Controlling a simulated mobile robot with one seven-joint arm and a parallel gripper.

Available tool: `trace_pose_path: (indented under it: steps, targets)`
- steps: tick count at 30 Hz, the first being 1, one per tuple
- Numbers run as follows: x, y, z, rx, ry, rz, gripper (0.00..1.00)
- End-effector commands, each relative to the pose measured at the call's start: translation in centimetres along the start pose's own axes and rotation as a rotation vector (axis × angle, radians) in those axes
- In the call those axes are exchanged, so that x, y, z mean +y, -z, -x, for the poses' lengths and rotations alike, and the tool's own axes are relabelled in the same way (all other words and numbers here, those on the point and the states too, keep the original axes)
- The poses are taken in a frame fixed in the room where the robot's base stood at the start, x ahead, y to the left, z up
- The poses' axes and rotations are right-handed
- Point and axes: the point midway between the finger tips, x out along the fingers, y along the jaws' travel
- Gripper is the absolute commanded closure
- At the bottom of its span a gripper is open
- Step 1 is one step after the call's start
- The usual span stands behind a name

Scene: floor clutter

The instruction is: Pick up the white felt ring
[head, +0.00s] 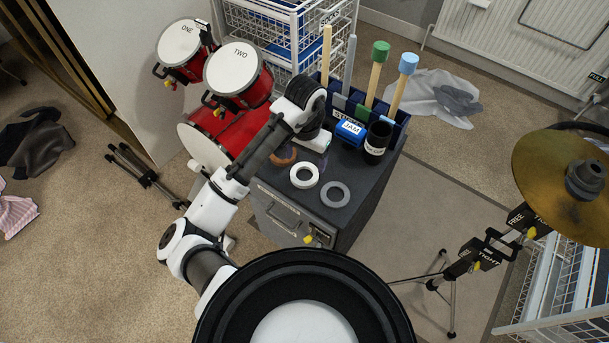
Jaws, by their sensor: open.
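The white felt ring (304,185) lies flat on top of the dark grey cabinet (292,206), near its front edge. A grey ring (336,205) lies just to its right and nearer the front. A brown ring (284,160) lies behind it to the left, partly covered by my arm. My gripper (316,141) is above the cabinet top, behind the white ring and apart from it in the picture. It is open; its fingertips are mostly hidden, and I see nothing held in it.
Behind the rings stand a blue "JAM" tin (350,131), a black cup (377,142) and a dark blue holder with upright sticks (377,70). Red drums (238,75) stand to the left, a cymbal (550,170) to the right. White wire baskets (290,25) stand behind.

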Motion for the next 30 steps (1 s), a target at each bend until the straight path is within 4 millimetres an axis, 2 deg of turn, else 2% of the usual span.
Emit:
trace_pose_path:
  steps: [5, 12, 15, 23, 28, 30]
  targets:
    - [-0.1, 0.1, -1.1, 0.001, 0.001, 0.002, 0.25]
    - [-0.2, 0.2, -4.6, 0.001, 0.0, 0.001, 0.25]
    - [-0.2, 0.3, -5.5, 0.002, 0.001, 0.001, 0.25]
    - [-0.2, 0.3, -5.8, 0.003, 0.001, 0.0, 0.25]
    - [-0.2, 0.3, -5.7, 0.003, 0.001, 0.0, 0.47]
    - [-0.2, 0.3, -5.7, 0.003, 0.001, 0.0, 0.53]
